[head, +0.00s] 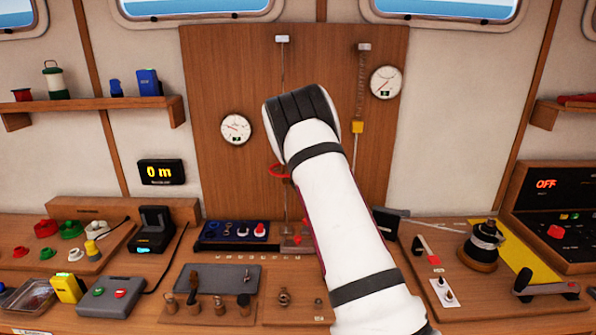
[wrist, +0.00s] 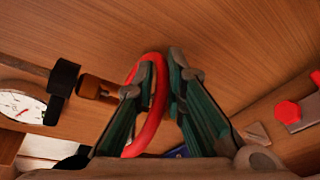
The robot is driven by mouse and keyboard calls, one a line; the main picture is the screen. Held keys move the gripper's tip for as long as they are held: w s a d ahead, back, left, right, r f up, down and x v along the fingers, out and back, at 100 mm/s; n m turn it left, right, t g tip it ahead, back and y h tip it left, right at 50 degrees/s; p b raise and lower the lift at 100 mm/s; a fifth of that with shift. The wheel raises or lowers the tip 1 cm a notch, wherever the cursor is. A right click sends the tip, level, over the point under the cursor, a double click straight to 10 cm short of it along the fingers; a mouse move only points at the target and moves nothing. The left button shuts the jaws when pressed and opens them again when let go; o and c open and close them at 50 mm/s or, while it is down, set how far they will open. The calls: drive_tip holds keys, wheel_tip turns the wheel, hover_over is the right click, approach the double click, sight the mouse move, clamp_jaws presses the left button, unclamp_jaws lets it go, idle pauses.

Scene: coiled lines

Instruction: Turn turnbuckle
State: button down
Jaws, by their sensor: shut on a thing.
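My gripper (wrist: 168,68) has its two green-sided fingers closed on a curved red loop (wrist: 158,108). The loop passes between the fingers and bends around the left one. It appears to be the handle of the turnbuckle, whose brown body (wrist: 96,88) and black collar (wrist: 63,88) show to the left in the wrist view. In the head view a small part of the red loop (head: 277,171) shows left of my white arm. My forearm and wrist hide the fingers and most of the turnbuckle there.
A wooden panel stands behind, with a left gauge (head: 235,129), a right gauge (head: 385,82) and a chain line (head: 361,78) carrying a yellow block (head: 357,126). Below are a blue tray (head: 235,234) of small parts and a winch drum (head: 483,241).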

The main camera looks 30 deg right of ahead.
drive_tip(key=shift+s+a+f+m+g+h+b, duration=0.1)
drive_tip(key=shift+a+f+m+g+h+b, duration=0.1)
drive_tip(key=shift+m+g+h+b, duration=0.3)
drive_tip(key=shift+s+a+f+m+g+h+b, duration=0.1)
drive_tip(key=shift+a+f+m+g+h+b, duration=0.15)
drive_tip(key=shift+m+h+b, duration=0.4)
drive_tip(key=m+g+h+b, duration=0.1)
drive_tip(key=b, duration=0.1)
drive_tip(key=a+m+g+h+b, duration=0.1)
drive_tip(key=h+b, duration=0.1)
drive_tip(key=shift+s+a+m+g+b, duration=0.15)
drive_tip(key=shift+m+g+b, duration=0.1)
drive_tip(key=shift+m+b, duration=0.15)
drive_tip(key=g+b, duration=0.1)
drive_tip(key=m+h+b, duration=0.1)
drive_tip(key=b, duration=0.1)
drive_tip(key=m+g+h+b, duration=0.1)
drive_tip(key=shift+s+a+r+g, duration=0.15)
drive_tip(key=shift+s+a+g, duration=0.1)
drive_tip(key=shift+g, duration=0.05)
drive_tip(key=shift+s+r+m+g+b, duration=0.15)
drive_tip(key=shift+m+g+b, duration=0.15)
drive_tip(key=shift+m+b, duration=0.2)
drive_tip(key=c, duration=1.7)
unclamp_jaws()
drive_tip(key=shift+a, duration=0.15)
